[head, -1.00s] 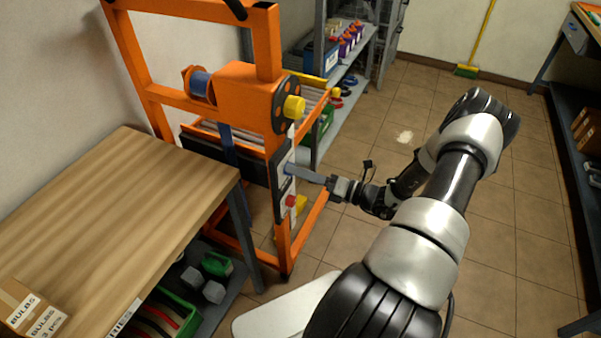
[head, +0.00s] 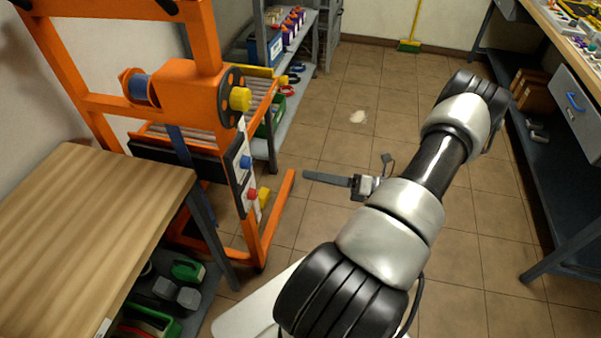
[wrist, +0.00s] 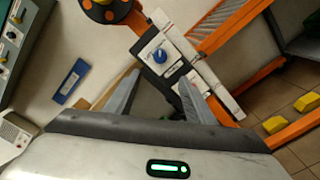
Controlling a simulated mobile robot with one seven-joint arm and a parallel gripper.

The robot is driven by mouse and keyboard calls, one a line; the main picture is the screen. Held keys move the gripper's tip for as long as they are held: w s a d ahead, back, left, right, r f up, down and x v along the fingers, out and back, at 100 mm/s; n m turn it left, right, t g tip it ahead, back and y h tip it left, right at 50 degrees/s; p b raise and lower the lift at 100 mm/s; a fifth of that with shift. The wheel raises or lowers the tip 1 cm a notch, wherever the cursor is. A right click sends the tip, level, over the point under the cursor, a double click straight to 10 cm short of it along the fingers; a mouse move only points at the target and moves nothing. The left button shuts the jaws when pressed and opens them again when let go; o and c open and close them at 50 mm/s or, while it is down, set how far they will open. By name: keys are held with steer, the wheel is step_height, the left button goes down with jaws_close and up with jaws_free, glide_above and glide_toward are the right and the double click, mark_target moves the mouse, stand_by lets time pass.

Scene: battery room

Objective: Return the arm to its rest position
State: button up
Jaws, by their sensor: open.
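My arm reaches forward across the right half of the head view. My gripper (head: 328,178) is over open floor, to the right of the orange frame's control panel and apart from it. In the wrist view my gripper (wrist: 160,88) shows two grey fingers spread apart with nothing between them. Beyond the fingers is the white control panel (wrist: 220,95) with a blue knob (wrist: 160,56). The blue knob also shows in the head view (head: 246,162). My arm's links hide part of the gripper in the head view.
The orange frame (head: 180,85) stands at left behind a wooden-topped table (head: 90,225). A grey shelf (head: 280,110) is behind it. At right is a dark bench with a drawer (head: 575,105). A broom (head: 410,44) leans at the back wall.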

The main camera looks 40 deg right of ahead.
steer(key=shift+s+d, duration=0.2)
steer(key=shift+s, duration=0.05)
stand_by(0.4)
steer(key=a+r+n+g+h+p, duration=0.35)
steer(key=a+r+n, duration=0.45)
steer(key=r+n, duration=0.45)
steer(key=a+r+n+g+h+p, duration=0.35)
steer(key=a+r+n, duration=0.45)
steer(key=r+n, duration=0.4)
steer(key=a+r+n+g+h+p, duration=0.35)
steer(key=a+r+n, duration=0.35)
steer(key=r+n, duration=0.55)
steer(key=s+a+r+n+t+p, duration=0.1)
steer(key=s+a+r+t, duration=0.1)
steer(key=s+r, duration=0.4)
steer(key=shift+s+a+n, duration=0.4)
steer(key=shift+s+a, duration=0.05)
steer(key=shift+s, duration=0.5)
steer(key=shift+h, duration=0.25)
